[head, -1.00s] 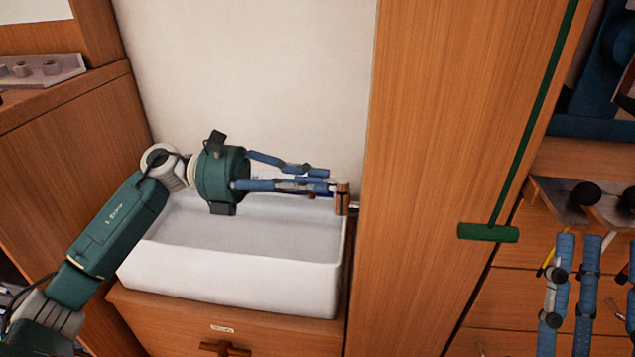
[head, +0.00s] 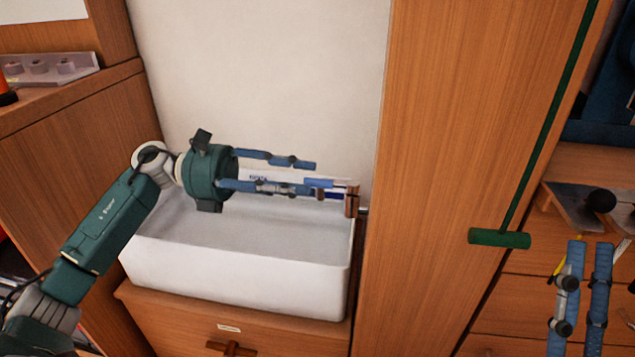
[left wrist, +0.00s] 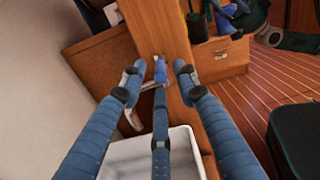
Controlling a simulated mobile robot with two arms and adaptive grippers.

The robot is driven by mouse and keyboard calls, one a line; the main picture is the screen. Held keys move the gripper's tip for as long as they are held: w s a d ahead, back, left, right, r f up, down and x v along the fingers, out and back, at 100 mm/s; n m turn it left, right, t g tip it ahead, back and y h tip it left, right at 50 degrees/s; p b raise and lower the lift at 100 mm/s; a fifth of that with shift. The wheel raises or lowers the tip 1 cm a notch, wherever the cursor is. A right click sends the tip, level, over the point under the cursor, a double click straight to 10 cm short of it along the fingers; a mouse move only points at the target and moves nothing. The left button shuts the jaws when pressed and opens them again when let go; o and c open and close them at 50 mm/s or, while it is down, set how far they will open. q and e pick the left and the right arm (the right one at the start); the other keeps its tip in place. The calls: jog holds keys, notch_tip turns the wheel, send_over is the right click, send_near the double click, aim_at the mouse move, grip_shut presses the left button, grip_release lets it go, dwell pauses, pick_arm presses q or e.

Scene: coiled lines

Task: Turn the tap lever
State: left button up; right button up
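A copper-brown piece (head: 352,201), which looks like the tap lever, stands upright at the right end of the white sink (head: 235,275), by the tall cabinet's side. My left gripper (head: 322,180) is over the sink, pointing right. Its blue fingers are spread, and their tips are close to the brown piece; contact cannot be told. In the left wrist view the left gripper (left wrist: 158,78) has its three fingers apart with nothing clearly held. A brown curved part shows there between the left and middle fingers. My right gripper (head: 587,255) is at the lower right edge, partly cut off, its fingers apart.
A tall wooden cabinet (head: 440,150) stands right of the sink, with a green T-shaped handle (head: 499,238) in front of it. A white panel with a blue stripe (head: 258,177) is behind the left fingers. A wooden cabinet (head: 75,160) stands left. Drawers are below.

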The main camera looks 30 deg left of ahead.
pick_arm(q)
jog(key=v, duration=0.7)
jog(key=shift+a, duration=0.35)
jog(key=shift+s, duration=0.2)
